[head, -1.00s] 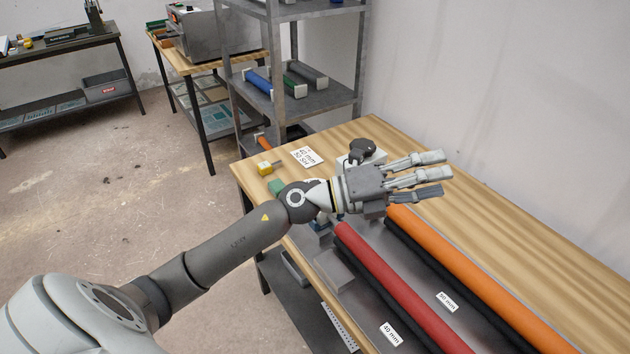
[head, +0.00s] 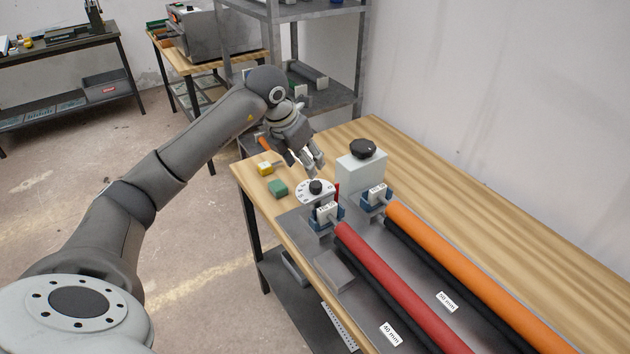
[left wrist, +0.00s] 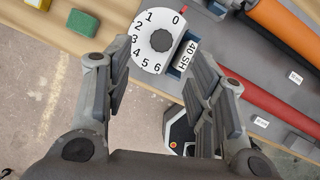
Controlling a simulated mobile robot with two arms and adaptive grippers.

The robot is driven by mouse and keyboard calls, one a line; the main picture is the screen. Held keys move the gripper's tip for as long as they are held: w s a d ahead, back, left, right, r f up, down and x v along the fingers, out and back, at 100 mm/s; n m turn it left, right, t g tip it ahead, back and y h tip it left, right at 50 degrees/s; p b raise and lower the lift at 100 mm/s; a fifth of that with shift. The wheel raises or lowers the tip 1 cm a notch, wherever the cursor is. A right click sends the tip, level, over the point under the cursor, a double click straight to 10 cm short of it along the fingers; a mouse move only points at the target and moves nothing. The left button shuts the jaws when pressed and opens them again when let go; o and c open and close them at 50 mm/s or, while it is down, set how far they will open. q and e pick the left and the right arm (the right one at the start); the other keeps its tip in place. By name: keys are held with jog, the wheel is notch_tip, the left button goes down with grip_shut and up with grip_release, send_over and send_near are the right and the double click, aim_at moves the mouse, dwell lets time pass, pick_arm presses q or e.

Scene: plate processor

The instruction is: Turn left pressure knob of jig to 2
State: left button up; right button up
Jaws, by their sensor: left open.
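In the left wrist view the dial (left wrist: 142,57) shows numbers 0 to 6 around a dark centre knob (left wrist: 161,41). I cannot tell which number the knob is set to. My left gripper (head: 313,170) is open and empty, pointing down just above and behind the dial, apart from it. In the left wrist view the dial lies between its fingers, toward the top. My right gripper is not in view.
A white box with a larger black knob (head: 363,150) stands right of the dial. Blue holders carry the red roller (head: 400,285) and orange roller (head: 470,260). Green (head: 278,188) and yellow (head: 265,168) blocks lie left on the wooden table. A metal shelf (head: 330,95) stands behind.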

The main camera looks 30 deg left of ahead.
aim_at(316, 184)
pick_arm(q)
jog(key=p+x, duration=0.2)
jog(key=x, duration=0.6)
jog(key=shift+w+d+f, duration=0.15)
jog(key=shift+f, duration=0.2)
jog(key=shift+w+f, duration=0.25)
jog(key=shift+f, duration=0.3)
